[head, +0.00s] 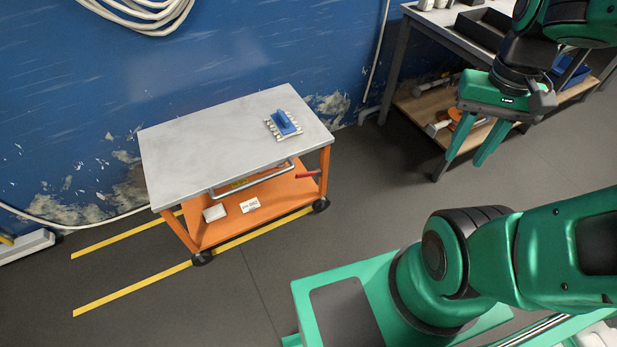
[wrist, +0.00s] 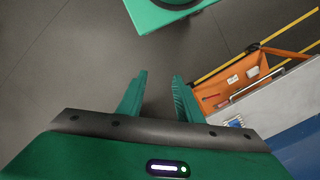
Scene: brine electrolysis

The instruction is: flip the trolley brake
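The trolley (head: 220,140) stands against the blue wall, with a grey top and an orange frame and lower shelf. A red lever (head: 307,174), which looks like the brake, sticks out at its right front leg below the top. In the wrist view the trolley (wrist: 275,112) is at the right, and the red lever (wrist: 211,97) shows small near its edge. My gripper (head: 458,172) hangs to the right of the trolley, well apart from it. Its two green fingers are spread with nothing between them, as the wrist view (wrist: 160,85) also shows.
A blue-handled block (head: 284,123) lies on the trolley top. White items (head: 250,205) lie on its lower shelf. Yellow floor lines (head: 130,300) run beneath it. A workbench (head: 440,25) with a wooden shelf stands behind my gripper. The floor between is clear.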

